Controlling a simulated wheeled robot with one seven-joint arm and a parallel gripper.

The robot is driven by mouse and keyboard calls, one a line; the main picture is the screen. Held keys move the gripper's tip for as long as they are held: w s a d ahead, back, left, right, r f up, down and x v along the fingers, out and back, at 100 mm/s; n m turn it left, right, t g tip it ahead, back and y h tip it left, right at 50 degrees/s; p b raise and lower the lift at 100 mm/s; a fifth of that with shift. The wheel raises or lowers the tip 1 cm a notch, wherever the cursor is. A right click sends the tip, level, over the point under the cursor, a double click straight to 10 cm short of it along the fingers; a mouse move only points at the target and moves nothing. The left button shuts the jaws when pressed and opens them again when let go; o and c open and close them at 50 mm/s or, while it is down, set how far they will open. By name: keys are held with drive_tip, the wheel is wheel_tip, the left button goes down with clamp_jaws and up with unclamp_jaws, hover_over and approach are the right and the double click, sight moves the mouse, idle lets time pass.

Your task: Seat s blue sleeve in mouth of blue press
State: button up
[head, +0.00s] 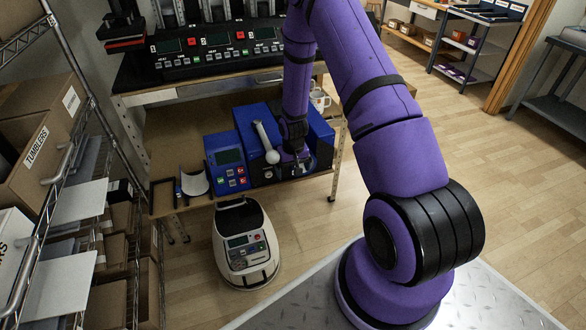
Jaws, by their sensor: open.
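The blue press (229,150) stands on the wooden workbench, with a control panel on its left side and a pale lever (262,135) ending in a round knob. My gripper (293,168) points down at the front right of the press, by its dark mouth area, and is open. My arm and gripper hide much of that area. I cannot make out a blue sleeve for certain, nor whether anything sits in the mouth. A curved pale piece (195,183) stands on the bench left of the press.
White mugs (319,100) stand behind the press on the right. Black presses (215,45) line the shelf above. A white machine (245,245) stands on the floor in front of the bench. A wire rack with boxes (50,130) fills the left. Open floor (440,140) lies to the right.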

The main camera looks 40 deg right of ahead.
drive_tip(key=shift+w+r, duration=0.15)
drive_tip(key=shift+w, duration=0.05)
drive_tip(key=shift+r, duration=1)
drive_tip(key=shift+w+d+r, duration=0.1)
drive_tip(key=shift+w+r, duration=0.05)
drive_tip(key=shift+r, duration=0.35)
drive_tip(key=shift+w+r, duration=0.15)
drive_tip(key=shift+r, duration=0.35)
drive_tip(key=shift+s+r, duration=0.35)
drive_tip(key=shift+r, duration=0.1)
drive_tip(key=shift+s+a+r, duration=0.1)
drive_tip(key=shift+a+r, duration=0.1)
drive_tip(key=shift+r, duration=1.15)
drive_tip(key=shift+s, duration=0.1)
